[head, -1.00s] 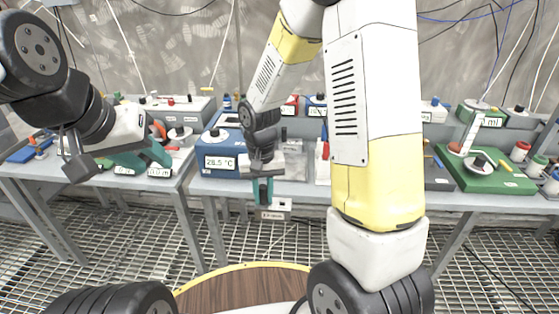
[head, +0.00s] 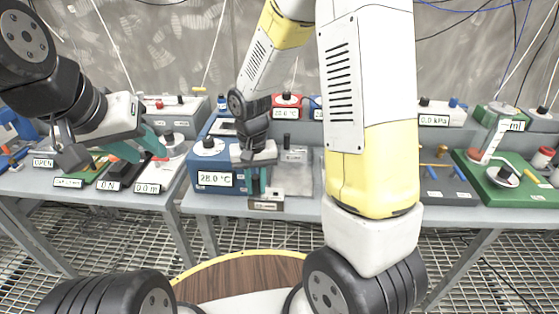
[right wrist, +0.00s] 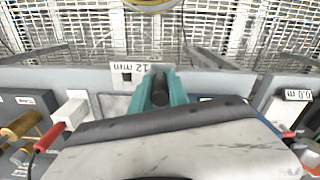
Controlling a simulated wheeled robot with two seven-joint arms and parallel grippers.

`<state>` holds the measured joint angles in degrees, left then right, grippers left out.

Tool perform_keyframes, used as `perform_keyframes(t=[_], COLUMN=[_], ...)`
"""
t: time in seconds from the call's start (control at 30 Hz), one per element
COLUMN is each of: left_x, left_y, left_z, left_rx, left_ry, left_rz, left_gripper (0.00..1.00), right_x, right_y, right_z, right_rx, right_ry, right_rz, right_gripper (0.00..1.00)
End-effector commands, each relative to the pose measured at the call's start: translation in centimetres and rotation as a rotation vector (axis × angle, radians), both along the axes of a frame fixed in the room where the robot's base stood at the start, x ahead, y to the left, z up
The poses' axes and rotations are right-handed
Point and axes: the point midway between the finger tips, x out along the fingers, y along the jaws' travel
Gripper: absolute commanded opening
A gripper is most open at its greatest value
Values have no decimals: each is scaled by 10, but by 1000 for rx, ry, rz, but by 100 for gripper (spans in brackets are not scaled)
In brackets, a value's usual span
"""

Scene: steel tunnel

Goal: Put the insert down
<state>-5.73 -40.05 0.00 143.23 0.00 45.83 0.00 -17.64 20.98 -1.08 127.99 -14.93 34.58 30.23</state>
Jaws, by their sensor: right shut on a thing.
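My right gripper (head: 254,180) hangs down at the right front of the blue box with the 28.0 °C display (head: 215,180). In the right wrist view its teal fingers (right wrist: 161,92) are shut on a dark cylinder, the insert (right wrist: 160,88), seen nearly end-on. The insert's lower part is hidden, and I cannot tell whether it touches anything below. My left gripper (head: 138,146) hangs empty over the left bench, its teal fingers apart.
A grey plate fixture (head: 292,178) stands right of the blue box, close to my right gripper. A green tray (head: 515,192) stands far right.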

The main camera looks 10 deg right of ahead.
Motion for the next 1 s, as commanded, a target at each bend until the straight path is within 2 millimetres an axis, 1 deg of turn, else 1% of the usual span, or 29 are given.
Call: perform_keyframes(t=[0.07,0.17,0.5,0.63,0.73,0.93,1.0], left_x=[0,0,0,0,0,0,0], left_y=[0,0,0,0,0,0,0], left_z=[0,0,0,0,0,0,0], left_rx=[0,0,0,0,0,0,0], left_ry=[0,-1,-1,-1,-1,-1,-1], left_rz=[0,0,0,0,0,0,0], left_gripper=[36,36,36,36,36,36,36], right_x=[2,11,76,96,105,114,120], right_y=[-2,-10,-69,-87,-95,-103,-109], right_z=[0,-2,-10,-12,-13,-15,-15], right_rx=[0,0,0,0,0,0,0], right_ry=[0,1,-1,-1,-1,-1,-1], right_rz=[-1,-4,-6,-3,-1,-1,-2], right_gripper=[0,0,0,0,0,0,0])
